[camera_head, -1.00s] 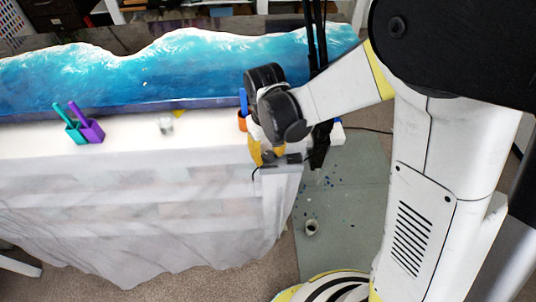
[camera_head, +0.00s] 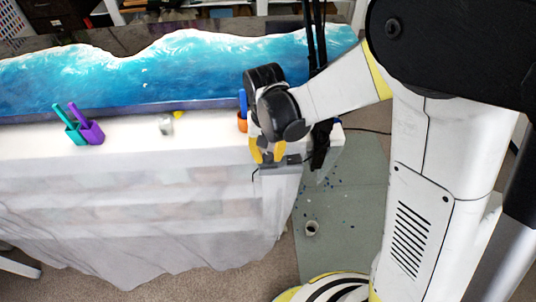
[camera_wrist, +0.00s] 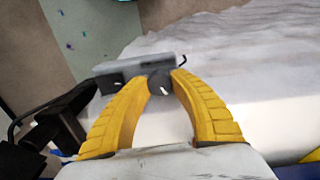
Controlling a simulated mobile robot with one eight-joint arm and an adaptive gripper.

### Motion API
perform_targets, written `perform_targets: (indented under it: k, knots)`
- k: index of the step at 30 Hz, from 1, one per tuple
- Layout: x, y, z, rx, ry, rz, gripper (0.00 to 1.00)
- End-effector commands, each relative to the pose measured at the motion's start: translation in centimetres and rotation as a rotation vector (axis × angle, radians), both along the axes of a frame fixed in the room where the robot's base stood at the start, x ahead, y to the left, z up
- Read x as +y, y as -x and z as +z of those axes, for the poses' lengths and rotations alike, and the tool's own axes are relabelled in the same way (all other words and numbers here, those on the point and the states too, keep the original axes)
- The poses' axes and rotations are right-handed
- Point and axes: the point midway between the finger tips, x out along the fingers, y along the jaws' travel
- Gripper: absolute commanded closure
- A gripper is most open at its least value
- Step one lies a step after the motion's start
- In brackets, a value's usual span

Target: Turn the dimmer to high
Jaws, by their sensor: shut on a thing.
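The dimmer is a small grey box (camera_wrist: 116,74) with a dark round knob (camera_wrist: 160,82) on its face, at the table's edge in the wrist view. A short white mark shows on the knob and points toward the lower right of that view. My gripper (camera_wrist: 161,80) has two yellow fingers, one on each side of the knob, shut on it. In the head view my gripper (camera_head: 268,158) is at the table's front right corner. There the dimmer (camera_head: 293,159) is small and partly hidden by the fingers.
The white covered table (camera_head: 205,142) holds a teal cup (camera_head: 74,133), a purple cup (camera_head: 92,132) and a small pale cup (camera_head: 165,125). An orange cup (camera_head: 242,122) stands close left of my wrist. A cable (camera_head: 370,130) runs right.

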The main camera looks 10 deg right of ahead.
Motion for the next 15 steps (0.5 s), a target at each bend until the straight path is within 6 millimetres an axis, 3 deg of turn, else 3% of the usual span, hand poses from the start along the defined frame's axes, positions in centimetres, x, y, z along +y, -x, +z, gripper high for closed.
perform_targets:
  k: [5,6,7,15]
  knots:
    - [0.02,-0.03,-0.01,-0.001,-0.001,0.002,1.0]
    - [0.02,-0.03,-0.01,-0.001,-0.001,0.002,0.64]
    - [0.02,-0.03,-0.01,-0.001,-0.001,0.002,0.61]
    - [0.01,-0.02,0.03,-0.001,0.0,0.003,0.61]
